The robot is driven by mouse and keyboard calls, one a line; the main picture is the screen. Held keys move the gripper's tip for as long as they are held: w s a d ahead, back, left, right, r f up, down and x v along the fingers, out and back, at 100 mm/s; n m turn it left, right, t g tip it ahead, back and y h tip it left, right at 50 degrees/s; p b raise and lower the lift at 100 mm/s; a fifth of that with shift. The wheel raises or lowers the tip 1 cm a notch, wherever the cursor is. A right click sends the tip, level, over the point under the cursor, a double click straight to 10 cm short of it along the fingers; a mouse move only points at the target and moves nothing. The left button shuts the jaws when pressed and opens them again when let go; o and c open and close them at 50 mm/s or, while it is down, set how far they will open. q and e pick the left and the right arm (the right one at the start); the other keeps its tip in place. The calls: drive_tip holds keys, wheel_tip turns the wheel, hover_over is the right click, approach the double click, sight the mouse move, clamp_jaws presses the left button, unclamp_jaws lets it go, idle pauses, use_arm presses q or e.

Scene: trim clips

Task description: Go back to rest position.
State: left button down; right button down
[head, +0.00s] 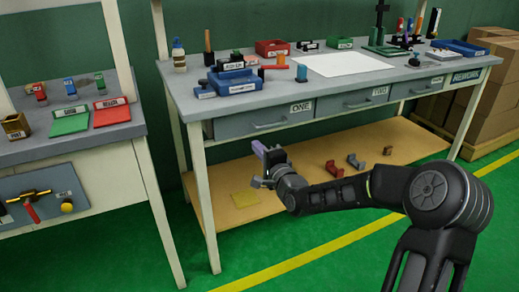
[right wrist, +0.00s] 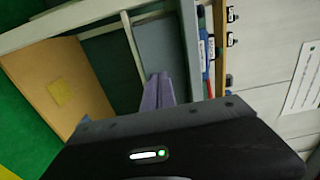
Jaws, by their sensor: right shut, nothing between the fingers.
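My right gripper (head: 262,156) is in front of the long workbench's left end, below the drawer fronts. Its purple fingers are shut with nothing between them. The shut fingers also show in the right wrist view (right wrist: 157,92), with the bench beyond them. My right arm reaches in from the lower right of the head view. My left gripper is not in view.
The long grey workbench (head: 217,110) carries bins, tools and a white sheet (head: 342,64). Its lower shelf (head: 300,198) holds a yellow square (head: 245,199) and several small clips. A second bench (head: 95,138) stands left. Cardboard boxes (head: 494,90) stand right. Green floor is clear in front.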

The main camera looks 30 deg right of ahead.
drive_tip(key=shift+s, duration=0.3)
idle(0.4)
drive_tip(key=s+a+f+n+g, duration=0.2)
drive_tip(key=f+n, duration=0.1)
drive_tip(key=f, duration=0.5)
drive_tip(key=s+a+f+n+g, duration=0.1)
drive_tip(key=s+f+n+g, duration=0.2)
drive_tip(key=f, duration=0.4)
drive_tip(key=s+a+f+n+g+y, duration=0.2)
drive_tip(key=s+a+f+n+g, duration=0.2)
drive_tip(key=s+a+f, duration=0.55)
drive_tip(key=s+a+f+n+g+y, duration=0.2)
drive_tip(key=s+a+f+n+g, duration=0.15)
drive_tip(key=s+a+f, duration=0.55)
drive_tip(key=s+a+f+n+g, duration=0.2)
drive_tip(key=s+a+f, duration=0.15)
drive_tip(key=s, duration=0.45)
drive_tip(key=s+a+f+n+g, duration=0.1)
drive_tip(key=s+a+f+g, duration=0.15)
drive_tip(key=s+f, duration=0.45)
wheel_tip(320, 180, up, 22)
drive_tip(key=s+d+p, duration=0.1)
drive_tip(key=p, duration=1.9)
drive_tip(key=shift+r+y+p, duration=0.25)
drive_tip(key=shift+y+p, duration=0.05)
